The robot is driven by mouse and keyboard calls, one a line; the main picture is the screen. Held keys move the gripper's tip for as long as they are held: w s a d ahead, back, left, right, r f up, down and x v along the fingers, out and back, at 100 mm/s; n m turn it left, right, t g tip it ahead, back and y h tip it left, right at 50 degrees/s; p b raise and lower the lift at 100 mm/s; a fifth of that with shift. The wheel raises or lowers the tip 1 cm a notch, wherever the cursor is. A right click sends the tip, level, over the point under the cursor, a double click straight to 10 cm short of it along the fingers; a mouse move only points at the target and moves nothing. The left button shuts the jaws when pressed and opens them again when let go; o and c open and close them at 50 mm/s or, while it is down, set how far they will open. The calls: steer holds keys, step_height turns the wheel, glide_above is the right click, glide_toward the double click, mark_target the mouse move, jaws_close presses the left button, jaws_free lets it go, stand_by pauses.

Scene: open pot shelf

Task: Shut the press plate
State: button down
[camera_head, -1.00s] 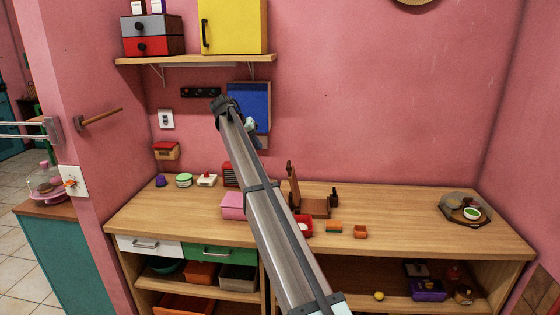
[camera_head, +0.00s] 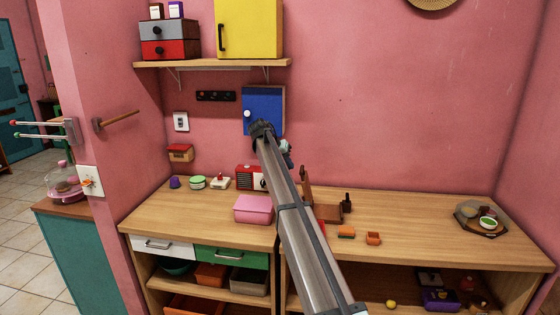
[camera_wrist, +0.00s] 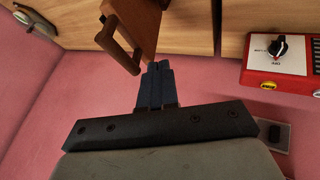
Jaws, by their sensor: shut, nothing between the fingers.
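The press is a wooden stand on the counter, right of my arm in the head view. Its plate (camera_head: 305,187) stands up from the flat base (camera_head: 328,213), so it is raised. In the wrist view a wooden panel (camera_wrist: 147,22) with a brown handle (camera_wrist: 120,48), apparently the press plate, is at the top. My gripper (camera_wrist: 154,66) is shut and empty, its fingertips pointing toward the panel's edge; whether they touch it I cannot tell.
A red radio (camera_head: 248,178) stands left of my arm, also at the right of the wrist view (camera_wrist: 275,70). A pink box (camera_head: 253,209) is in front of it. Small orange items (camera_head: 373,239) lie right of the press. The counter's right middle (camera_head: 420,225) is clear.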

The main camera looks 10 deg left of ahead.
steer(key=shift+d, duration=1.1)
steer(key=d+f+m+y, duration=0.1)
steer(key=d+m+y, duration=0.1)
steer(key=d+y, duration=1.2)
steer(key=d+f+y, duration=0.1)
steer(key=d+f, duration=0.3)
steer(key=d+f+m+y, duration=0.1)
steer(key=d+f+y, duration=0.1)
steer(key=d+f, duration=0.2)
steer(key=d+f+m+y, duration=0.1)
steer(key=d+f, duration=0.3)
steer(key=d, duration=0.1)
steer(key=shift+d+f+t, duration=0.1)
steer(key=shift+f+t, duration=0.25)
steer(key=shift+t, duration=0.05)
steer(key=shift+d+f+y, duration=0.15)
steer(key=shift+f+y, duration=0.15)
steer(key=shift+f, duration=0.95)
